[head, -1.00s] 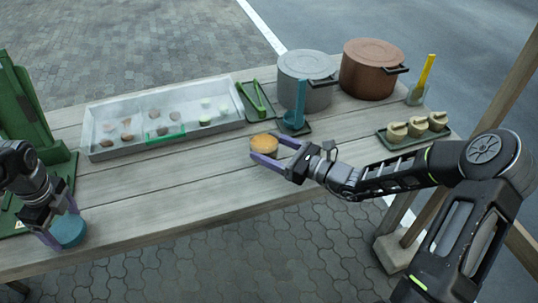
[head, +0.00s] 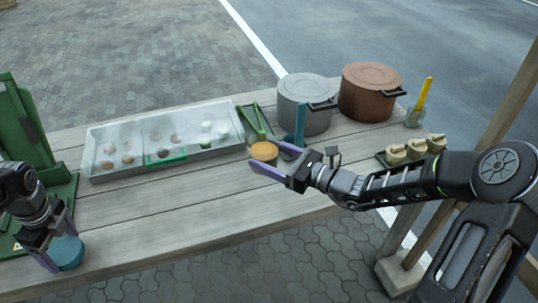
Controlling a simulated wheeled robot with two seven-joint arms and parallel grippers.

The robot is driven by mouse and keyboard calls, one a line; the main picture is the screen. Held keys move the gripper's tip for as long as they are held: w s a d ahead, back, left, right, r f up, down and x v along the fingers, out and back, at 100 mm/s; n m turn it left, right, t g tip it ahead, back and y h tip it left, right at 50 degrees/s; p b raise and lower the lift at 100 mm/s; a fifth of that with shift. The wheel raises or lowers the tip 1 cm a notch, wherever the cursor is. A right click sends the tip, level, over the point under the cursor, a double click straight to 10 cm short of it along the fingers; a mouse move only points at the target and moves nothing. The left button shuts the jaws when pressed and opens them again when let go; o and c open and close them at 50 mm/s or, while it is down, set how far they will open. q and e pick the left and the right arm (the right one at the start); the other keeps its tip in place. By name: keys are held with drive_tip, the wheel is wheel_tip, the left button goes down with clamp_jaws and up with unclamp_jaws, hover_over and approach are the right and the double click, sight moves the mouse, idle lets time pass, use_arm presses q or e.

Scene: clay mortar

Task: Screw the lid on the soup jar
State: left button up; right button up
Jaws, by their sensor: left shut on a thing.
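The soup jar (head: 264,152), small and round with an orange top, stands on the table at the middle. My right gripper (head: 267,155) is open, its purple fingers spread on the near and far sides of the jar. I cannot tell whether they touch it. A round teal piece (head: 68,253), which looks like the lid, is at the table's left front. My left gripper (head: 57,246) is shut on it. Its underside is hidden, so I cannot tell whether it rests on the table.
A pale tray (head: 104,176) of stones lies behind. A grey pot (head: 305,103) and a brown pot (head: 369,92) stand at the back right. A green stand (head: 30,140) is at the left. The table (head: 170,215) is clear between the grippers.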

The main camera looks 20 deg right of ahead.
clamp_jaws()
idle(0.6)
